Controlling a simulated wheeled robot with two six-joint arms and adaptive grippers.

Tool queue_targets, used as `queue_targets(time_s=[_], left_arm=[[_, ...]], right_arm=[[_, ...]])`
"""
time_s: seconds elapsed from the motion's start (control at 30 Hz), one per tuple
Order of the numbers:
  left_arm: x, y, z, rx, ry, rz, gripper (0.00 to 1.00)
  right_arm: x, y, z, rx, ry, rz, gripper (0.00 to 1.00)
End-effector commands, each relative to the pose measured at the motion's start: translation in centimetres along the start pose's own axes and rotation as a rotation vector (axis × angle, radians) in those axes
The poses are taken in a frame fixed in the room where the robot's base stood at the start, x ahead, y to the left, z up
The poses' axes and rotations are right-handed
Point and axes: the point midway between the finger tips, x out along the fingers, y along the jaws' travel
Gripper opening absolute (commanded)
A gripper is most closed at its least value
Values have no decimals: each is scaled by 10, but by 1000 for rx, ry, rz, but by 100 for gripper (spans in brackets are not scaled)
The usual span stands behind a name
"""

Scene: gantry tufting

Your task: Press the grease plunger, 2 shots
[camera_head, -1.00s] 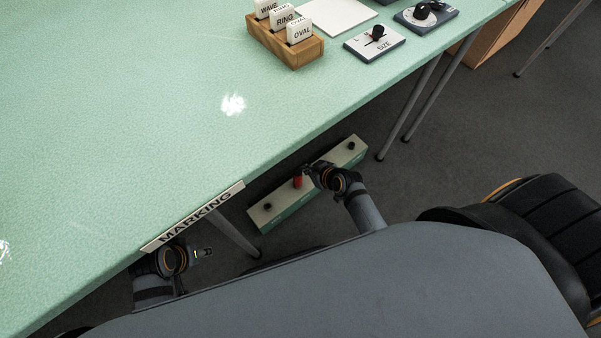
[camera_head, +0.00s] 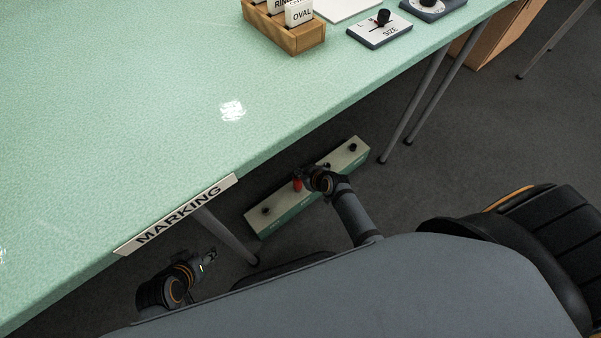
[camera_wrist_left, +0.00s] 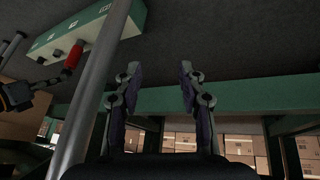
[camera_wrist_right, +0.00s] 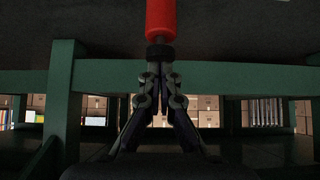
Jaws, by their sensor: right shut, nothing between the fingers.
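The red plunger (camera_head: 297,185) stands on the front side of a long pale green and white box (camera_head: 264,211) below the table edge. My right gripper (camera_head: 304,172) is at its end in the head view. In the right wrist view the red plunger (camera_wrist_right: 161,18) has a dark collar (camera_wrist_right: 160,51). The shut fingertips of my right gripper (camera_wrist_right: 160,72) lie just below that collar; I cannot tell whether they touch. My left gripper (camera_head: 211,256) is low at the left, away from the box; in the left wrist view (camera_wrist_left: 160,75) it is open and empty.
The green table (camera_head: 120,110) overhangs from the left, with a MARKING sign (camera_head: 178,214) on its edge. A table leg (camera_head: 228,237) stands between my left gripper and the box; it crosses the left wrist view (camera_wrist_left: 90,95). Black knobs (camera_head: 351,147) sit on the box.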

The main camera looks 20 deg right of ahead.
Motion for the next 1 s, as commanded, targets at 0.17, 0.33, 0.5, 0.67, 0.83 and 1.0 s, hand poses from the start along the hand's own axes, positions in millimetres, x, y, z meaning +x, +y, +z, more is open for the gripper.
queue_targets(time_s=[0.17, 0.33, 0.5, 0.67, 0.83, 1.0], left_arm=[[-1, -2, -36, 12, 130, -11, 40], [-9, -5, -82, 26, 298, -24, 40], [-18, -5, -111, 34, 410, -31, 40], [-22, -5, -118, 37, 440, -33, 40], [-22, -5, -118, 37, 439, -33, 40], [-21, -5, -116, 36, 430, -33, 40]], right_arm=[[5, 0, 5, 0, -1, -1, 0], [11, 0, 11, 0, -1, -1, 0], [14, 0, 14, 1, -1, -1, 0], [14, 0, 15, 0, -2, -1, 0], [14, 0, 16, 0, -3, -1, 0], [14, 0, 16, 0, -4, -2, 0]])
